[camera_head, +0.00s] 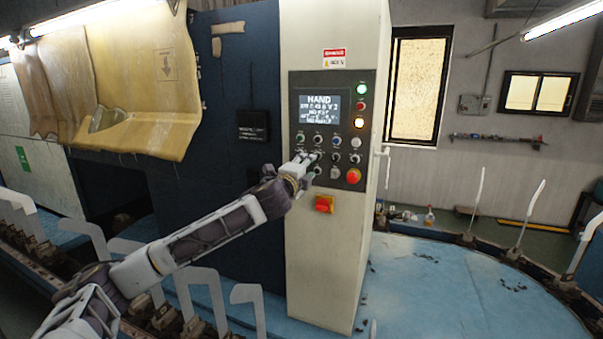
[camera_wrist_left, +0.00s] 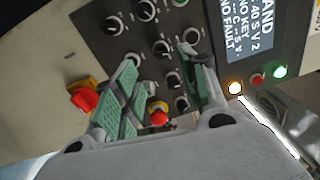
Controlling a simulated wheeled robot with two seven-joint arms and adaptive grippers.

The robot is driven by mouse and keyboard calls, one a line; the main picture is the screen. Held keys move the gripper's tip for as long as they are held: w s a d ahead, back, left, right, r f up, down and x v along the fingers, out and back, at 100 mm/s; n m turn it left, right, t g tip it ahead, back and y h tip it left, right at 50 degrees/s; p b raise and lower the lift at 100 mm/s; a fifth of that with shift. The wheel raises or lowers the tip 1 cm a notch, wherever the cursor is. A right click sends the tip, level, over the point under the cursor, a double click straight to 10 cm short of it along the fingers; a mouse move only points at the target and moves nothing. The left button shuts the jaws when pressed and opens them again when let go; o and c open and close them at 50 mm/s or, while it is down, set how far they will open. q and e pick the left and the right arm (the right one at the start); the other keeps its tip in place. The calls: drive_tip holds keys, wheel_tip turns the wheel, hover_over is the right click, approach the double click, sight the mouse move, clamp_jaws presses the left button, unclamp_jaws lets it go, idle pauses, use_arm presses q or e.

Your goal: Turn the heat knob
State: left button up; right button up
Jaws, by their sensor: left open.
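The control panel (camera_head: 325,105) on the cream cabinet has a lit screen (camera_head: 319,107) reading HAND and several rows of small knobs below it. I cannot read the labels, so I cannot tell which knob is the heat knob. My left gripper (camera_head: 312,157) is at the left part of the lower knob rows and hides some of them. My right gripper is not in view.
A red emergency button (camera_head: 353,176) sits at the panel's lower right. A red-orange switch (camera_head: 324,203) is below the panel. Lit lamps (camera_head: 361,89) line its right edge. White sock boards (camera_head: 248,300) stand around the blue platform (camera_head: 450,290). Tan fabric (camera_head: 130,80) hangs at left.

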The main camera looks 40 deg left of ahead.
use_arm(q)
drive_tip(key=shift+v, duration=1.85)
